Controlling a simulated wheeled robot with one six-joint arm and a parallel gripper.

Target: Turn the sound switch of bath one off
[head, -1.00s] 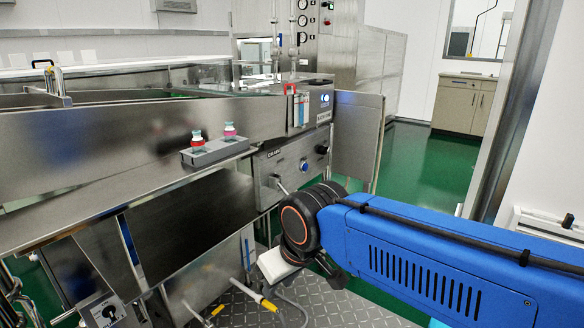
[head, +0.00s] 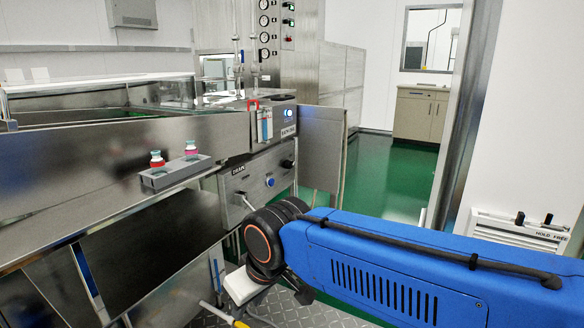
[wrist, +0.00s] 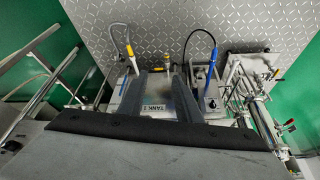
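In the wrist view, a grey metal box labelled TANK 1 (wrist: 152,107) lies below my gripper, with a dark knob (wrist: 211,103) on a panel at its right. My gripper (wrist: 161,72) shows as two dark fingers standing apart in front of this box. Nothing is seen between them, and they look clear of the knob. In the head view, a steel front panel carries a blue knob (head: 270,182) and a black knob (head: 288,164); a lit button (head: 288,114) sits above. I cannot read which is bath one's sound switch.
A grey holder (head: 176,174) with two small bottles sits on the steel bath's front edge. An open steel door (head: 321,150) stands beside the panel. The wrist view shows pipes and hoses around the box and checkered floor plate (wrist: 200,25). Green floor (head: 385,180) is open behind.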

